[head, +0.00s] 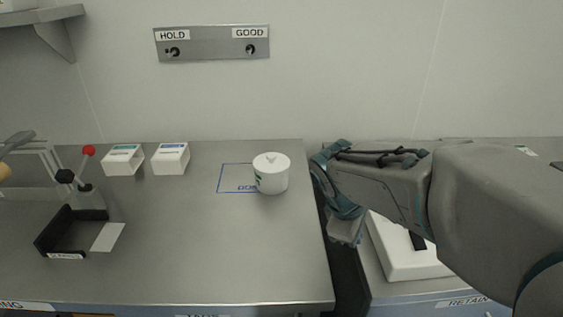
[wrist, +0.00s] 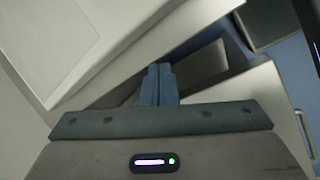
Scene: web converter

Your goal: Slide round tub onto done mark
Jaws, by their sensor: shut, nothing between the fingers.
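The round tub (head: 271,174) is white with a knobbed lid and some green print on its side. It stands upright on the steel table, over the right part of the done mark (head: 229,178). That mark is a blue outlined rectangle with blue lettering partly hidden by the tub. My gripper (head: 345,231) is to the right of the tub, past the table's right edge and apart from the tub. In the wrist view my gripper (wrist: 158,84) has its fingers together with nothing between them. The tub does not show in the wrist view.
Two white boxes (head: 171,158) stand left of the mark. A black fixture (head: 70,228) and a red-knobbed lever (head: 89,152) are further left. A HOLD/GOOD panel (head: 212,44) is on the wall. A gap separates the steel table (head: 220,265) from the right counter, where a white object (head: 398,258) lies.

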